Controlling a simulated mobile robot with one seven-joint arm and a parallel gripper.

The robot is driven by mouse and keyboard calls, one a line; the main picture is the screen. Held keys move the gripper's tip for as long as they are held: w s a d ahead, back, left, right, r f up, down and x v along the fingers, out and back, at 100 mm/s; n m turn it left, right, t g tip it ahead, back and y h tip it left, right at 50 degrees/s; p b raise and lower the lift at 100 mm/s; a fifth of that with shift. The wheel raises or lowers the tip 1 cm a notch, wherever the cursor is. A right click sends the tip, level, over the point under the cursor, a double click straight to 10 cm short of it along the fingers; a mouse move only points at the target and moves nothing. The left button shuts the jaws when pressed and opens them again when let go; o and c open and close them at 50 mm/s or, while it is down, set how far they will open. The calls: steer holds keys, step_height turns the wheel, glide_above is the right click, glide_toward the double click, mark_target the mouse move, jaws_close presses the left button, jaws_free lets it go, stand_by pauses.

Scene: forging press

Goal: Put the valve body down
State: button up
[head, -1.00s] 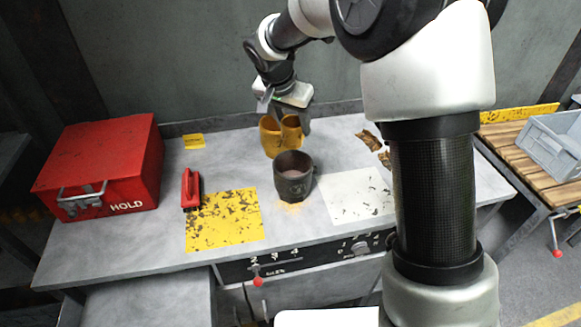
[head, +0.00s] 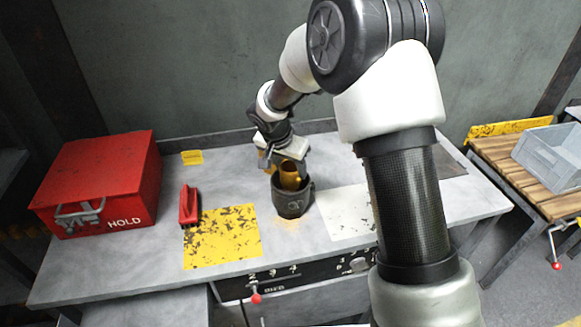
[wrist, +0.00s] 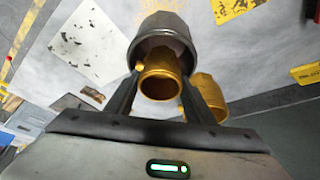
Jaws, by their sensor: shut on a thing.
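The valve body (head: 290,174) is a gold, hollow, tube-like piece. My gripper (wrist: 160,92) is shut on it, with one dark finger on each side in the wrist view, where its open end (wrist: 160,80) faces the camera. In the head view it stands upright at the mouth of a dark round pot (head: 292,206). Its lower end is hidden behind the pot's rim, and I cannot tell how deep it sits. The pot (wrist: 163,25) also shows just beyond the valve body in the wrist view.
A second gold cylinder (wrist: 208,88) is close beside my right finger. A yellow worn patch (head: 222,236) and a white one (head: 345,210) flank the pot. A red handle-like piece (head: 189,205) and a red HOLD box (head: 97,180) are left. A grey crate (head: 550,150) stands right.

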steer(key=shift+f+b, duration=0.55)
steer(key=shift+b, duration=0.25)
steer(key=o, duration=1.4)
